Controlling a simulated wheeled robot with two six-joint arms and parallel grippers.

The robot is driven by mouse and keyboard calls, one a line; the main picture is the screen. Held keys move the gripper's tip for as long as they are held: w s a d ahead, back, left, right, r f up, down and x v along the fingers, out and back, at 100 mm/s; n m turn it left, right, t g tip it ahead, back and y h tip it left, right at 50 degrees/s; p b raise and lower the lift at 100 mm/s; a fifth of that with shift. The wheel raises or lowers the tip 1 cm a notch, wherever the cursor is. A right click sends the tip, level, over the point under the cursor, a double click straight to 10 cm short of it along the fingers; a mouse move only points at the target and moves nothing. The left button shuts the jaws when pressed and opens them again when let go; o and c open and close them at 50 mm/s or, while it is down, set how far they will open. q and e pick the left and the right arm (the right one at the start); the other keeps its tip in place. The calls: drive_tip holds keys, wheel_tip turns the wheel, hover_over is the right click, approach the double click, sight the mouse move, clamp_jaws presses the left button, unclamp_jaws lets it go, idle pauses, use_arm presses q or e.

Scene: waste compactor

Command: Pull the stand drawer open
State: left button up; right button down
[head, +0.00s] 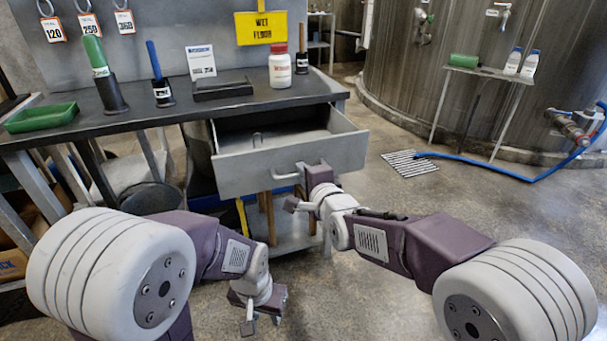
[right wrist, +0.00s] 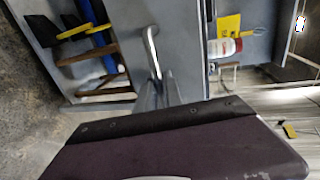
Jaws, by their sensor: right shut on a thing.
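The grey stand drawer (head: 262,166) under the dark worktop is pulled out, with its inside showing in the head view. A small upright metal piece shows inside it. The drawer's bar handle (head: 284,175) is on its front; it also shows in the right wrist view (right wrist: 151,48). My right gripper (head: 299,190) is at the right end of the handle and shut on it. Its fingers show around the handle in the right wrist view (right wrist: 156,88). My left gripper (head: 262,316) hangs low in front of the stand, open and empty, away from the drawer.
The worktop (head: 150,112) carries a green tray (head: 41,117), a red-capped white bottle (head: 280,70), a black tray (head: 222,89) and upright tools. Brushes or tools hang below. A large tank (head: 460,80) stands at right, with a blue hose (head: 490,170) on open floor.

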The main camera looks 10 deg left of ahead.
drive_tip(key=shift+s+d, duration=0.1)
drive_tip(key=shift+s, duration=0.05)
drive_tip(key=c, duration=1.5)
unclamp_jaws()
drive_tip(key=p+v, duration=0.2)
drive_tip(key=v, duration=0.7)
